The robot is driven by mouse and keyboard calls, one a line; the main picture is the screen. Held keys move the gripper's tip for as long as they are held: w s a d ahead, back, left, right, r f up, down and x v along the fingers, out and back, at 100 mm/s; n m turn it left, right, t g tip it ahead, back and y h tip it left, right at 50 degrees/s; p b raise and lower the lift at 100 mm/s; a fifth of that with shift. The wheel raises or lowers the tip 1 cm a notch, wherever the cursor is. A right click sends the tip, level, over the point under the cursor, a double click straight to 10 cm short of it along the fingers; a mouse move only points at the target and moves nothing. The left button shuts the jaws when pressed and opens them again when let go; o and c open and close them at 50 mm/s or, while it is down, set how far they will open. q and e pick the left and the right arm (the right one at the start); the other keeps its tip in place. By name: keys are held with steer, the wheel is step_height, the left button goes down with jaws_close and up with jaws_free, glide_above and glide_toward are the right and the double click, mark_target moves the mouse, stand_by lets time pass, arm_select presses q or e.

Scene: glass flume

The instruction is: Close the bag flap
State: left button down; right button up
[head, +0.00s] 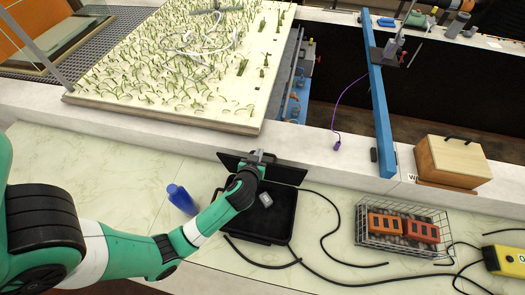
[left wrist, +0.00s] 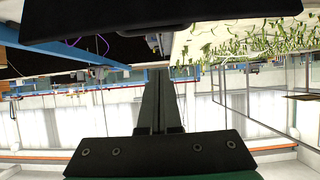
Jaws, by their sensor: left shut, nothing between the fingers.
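The black bag (head: 284,213) lies open on the pale counter, looking like a shallow case. Its black flap (head: 289,174) stands raised along the far edge. A small grey item (head: 266,200) lies inside the bag. My left gripper (head: 261,156) is shut and empty, and reaches over the bag to the raised flap. My forearm hides part of the bag's left side. In the left wrist view the shut fingers (left wrist: 157,74) point toward a dark panel (left wrist: 110,22), likely the flap; I cannot tell whether they touch it. My right gripper is not in view.
Black cables (head: 330,215) run over the counter at right. A wire basket (head: 400,230) with orange devices, a yellow device (head: 507,261) and a wooden box (head: 453,160) stand farther right. A planted board (head: 180,60) lies behind.

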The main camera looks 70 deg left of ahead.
arm_select(q)
steer(key=b+x, duration=0.2)
steer(key=x, duration=0.1)
steer(key=b+x, duration=0.2)
steer(key=b, duration=0.1)
steer(key=shift+w+a+f, duration=0.1)
steer(key=shift+a+f, duration=0.05)
steer(key=shift+f, duration=0.35)
step_height(320, 180, down, 3)
steer(key=shift+w+a+r+p, duration=0.15)
steer(key=shift+w+p, duration=0.05)
steer(key=shift+p, duration=0.55)
steer(key=shift+s, duration=0.1)
